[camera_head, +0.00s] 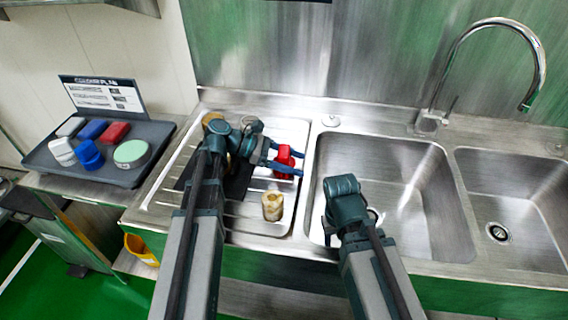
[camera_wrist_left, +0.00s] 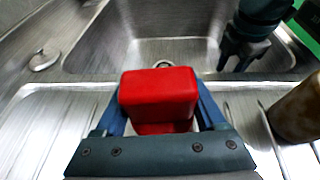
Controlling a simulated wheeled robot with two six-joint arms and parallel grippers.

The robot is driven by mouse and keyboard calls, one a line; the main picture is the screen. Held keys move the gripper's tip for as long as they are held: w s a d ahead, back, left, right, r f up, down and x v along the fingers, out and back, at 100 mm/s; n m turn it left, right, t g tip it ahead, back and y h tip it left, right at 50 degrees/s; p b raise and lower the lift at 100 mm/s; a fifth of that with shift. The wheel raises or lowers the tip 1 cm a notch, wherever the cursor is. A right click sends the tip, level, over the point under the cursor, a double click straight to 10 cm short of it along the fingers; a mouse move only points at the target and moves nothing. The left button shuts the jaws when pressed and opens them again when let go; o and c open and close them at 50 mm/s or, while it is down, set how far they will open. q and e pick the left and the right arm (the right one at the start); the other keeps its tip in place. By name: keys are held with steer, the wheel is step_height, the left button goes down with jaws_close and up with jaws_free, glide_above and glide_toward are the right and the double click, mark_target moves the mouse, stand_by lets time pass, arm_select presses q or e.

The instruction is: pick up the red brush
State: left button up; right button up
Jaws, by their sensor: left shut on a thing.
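The red brush (camera_head: 284,161) is a small red block above the ridged drainboard left of the sink. My left gripper (camera_head: 287,163) is shut on it, with one blue finger on each side. In the left wrist view the red brush (camera_wrist_left: 158,94) sits between the fingers of my left gripper (camera_wrist_left: 165,110), its lower part partly hidden by the gripper body. I cannot tell whether it still touches the drainboard.
A beige cylindrical piece (camera_head: 272,206) stands on the drainboard close to the left gripper; it also shows in the wrist view (camera_wrist_left: 298,108). A dark tray (camera_head: 125,178) with several blocks and brushes lies at the left. The basin (camera_head: 400,185) looks empty. A tall faucet (camera_head: 540,75) rises behind.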

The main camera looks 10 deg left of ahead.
mark_target(294, 162)
arm_select(q)
steer(key=c, duration=0.6)
arm_select(e)
steer(key=shift+r, duration=0.1)
arm_select(q)
step_height(294, 162, up, 10)
steer(key=p, duration=1)
arm_select(e)
step_height(294, 162, up, 10)
